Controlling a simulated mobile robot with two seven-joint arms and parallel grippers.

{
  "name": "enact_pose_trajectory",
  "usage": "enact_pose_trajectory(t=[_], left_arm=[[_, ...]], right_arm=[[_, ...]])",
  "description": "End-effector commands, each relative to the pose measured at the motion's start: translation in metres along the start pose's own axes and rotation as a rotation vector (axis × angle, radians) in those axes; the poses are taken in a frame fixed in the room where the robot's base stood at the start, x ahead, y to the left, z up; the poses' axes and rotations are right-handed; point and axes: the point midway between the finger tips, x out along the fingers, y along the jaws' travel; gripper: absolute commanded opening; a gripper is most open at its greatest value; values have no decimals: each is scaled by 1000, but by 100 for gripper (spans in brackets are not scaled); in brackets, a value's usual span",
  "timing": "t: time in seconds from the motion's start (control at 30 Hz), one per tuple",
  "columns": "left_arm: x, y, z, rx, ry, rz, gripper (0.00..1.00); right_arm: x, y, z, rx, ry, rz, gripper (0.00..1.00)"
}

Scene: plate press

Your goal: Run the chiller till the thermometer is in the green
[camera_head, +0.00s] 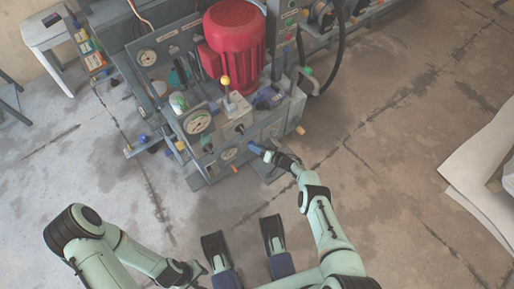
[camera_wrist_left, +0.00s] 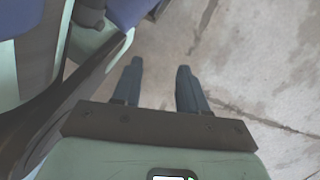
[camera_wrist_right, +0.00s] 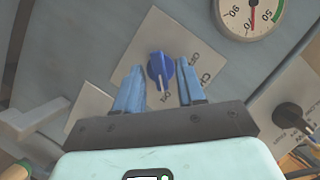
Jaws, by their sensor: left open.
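The blue chiller knob (camera_wrist_right: 160,70) shows in the right wrist view on a panel plate lettered "CH…", upside down. Its white mark points down toward a label that looks like ON. My right gripper (camera_wrist_right: 159,66) is open, its blue fingers on either side of the knob with narrow gaps. In the head view the right gripper (camera_head: 259,149) is at the machine's front and hides the knob. The round thermometer dial (camera_wrist_right: 250,12) is partly cut off. My left gripper (camera_wrist_left: 160,68) is open and empty above the floor.
The machine carries a red motor (camera_head: 235,45), a yellow-topped lever (camera_head: 225,82) and a larger gauge (camera_head: 198,122). A black knob (camera_wrist_right: 288,116) is right of the blue knob in the right wrist view. Floor on the right is clear up to pale sheets (camera_head: 480,165).

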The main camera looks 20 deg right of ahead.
Motion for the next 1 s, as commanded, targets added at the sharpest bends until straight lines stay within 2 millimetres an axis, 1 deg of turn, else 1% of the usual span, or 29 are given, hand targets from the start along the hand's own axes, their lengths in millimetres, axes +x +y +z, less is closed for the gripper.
enact_pose_trajectory(t=[0.27,0.37,0.47,0.67,0.8,0.9,1.0], left_arm=[[-2,2,-2,3,8,4,43],[-8,8,-9,12,37,17,43],[-20,19,-21,28,90,38,43],[-53,48,-49,65,214,94,43],[-76,65,-64,84,288,128,43],[-89,74,-73,94,329,146,43],[-96,80,-78,100,353,158,43]], right_arm=[[-3,0,0,-2,-1,2,39],[-10,1,0,0,-2,3,39],[-22,-1,-2,0,-1,3,39],[-58,-2,-4,0,0,3,39],[-88,-2,-4,1,2,3,39],[-107,-2,-2,1,1,3,39],[-121,-1,-2,-1,1,2,39]])
